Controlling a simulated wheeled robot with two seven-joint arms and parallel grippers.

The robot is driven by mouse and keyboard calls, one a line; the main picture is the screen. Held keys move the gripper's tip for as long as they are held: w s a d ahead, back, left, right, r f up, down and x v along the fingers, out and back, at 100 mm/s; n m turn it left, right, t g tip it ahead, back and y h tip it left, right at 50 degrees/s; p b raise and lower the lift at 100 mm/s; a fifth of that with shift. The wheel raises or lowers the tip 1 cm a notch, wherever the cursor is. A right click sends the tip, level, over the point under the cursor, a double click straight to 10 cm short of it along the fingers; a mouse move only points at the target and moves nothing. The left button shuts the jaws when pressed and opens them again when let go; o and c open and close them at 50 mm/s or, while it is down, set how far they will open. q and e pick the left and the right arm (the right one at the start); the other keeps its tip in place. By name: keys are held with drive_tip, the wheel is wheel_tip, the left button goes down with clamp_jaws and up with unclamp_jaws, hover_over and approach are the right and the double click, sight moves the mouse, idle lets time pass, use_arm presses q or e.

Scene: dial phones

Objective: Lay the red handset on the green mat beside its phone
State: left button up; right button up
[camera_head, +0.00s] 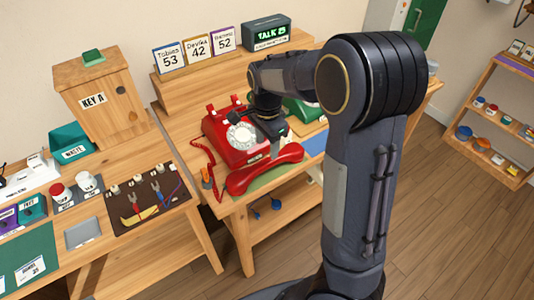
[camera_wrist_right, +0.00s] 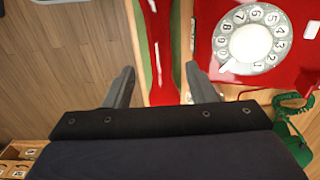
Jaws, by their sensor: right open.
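The red handset (camera_head: 265,168) lies lengthwise over the green mat (camera_head: 277,180) in front of the red dial phone (camera_head: 226,131). Its coiled cord runs off at the left. My right gripper (camera_head: 276,134) hangs above the phone's front and the handset. In the right wrist view its two fingers (camera_wrist_right: 160,82) are open, one on each side of the handset (camera_wrist_right: 158,45), with gaps between. Strips of the green mat (camera_wrist_right: 178,40) show beside the handset there. The phone's white dial (camera_wrist_right: 250,42) is at the upper right. My left gripper is in neither view.
A green phone (camera_head: 302,110) stands behind my right arm, partly hidden, with a blue mat (camera_head: 316,145) in front. A wooden KEY A box (camera_head: 95,100) and a brown tool mat (camera_head: 145,200) are to the left. The table's front edge is close to the handset.

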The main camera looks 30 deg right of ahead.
sight(267, 162)
drive_tip(key=s+a+r+n+t+y, duration=0.2)
drive_tip(key=s+n, duration=0.5)
drive_tip(key=s, duration=0.4)
drive_tip(key=s+a+r+n+t+y, duration=0.1)
drive_tip(key=s+a+r+n+t, duration=0.2)
drive_tip(key=s+n, duration=0.5)
drive_tip(key=s+a+r, duration=0.1)
drive_tip(key=s+a, duration=0.1)
drive_tip(key=s, duration=0.1)
drive_tip(key=shift+a+r+t+y, duration=0.15)
drive_tip(key=shift+r+t+y, duration=0.05)
drive_tip(key=shift+t+y, duration=0.2)
drive_tip(key=shift+s, duration=0.1)
drive_tip(key=shift+r+p, duration=0.85)
drive_tip(key=shift+p, duration=0.1)
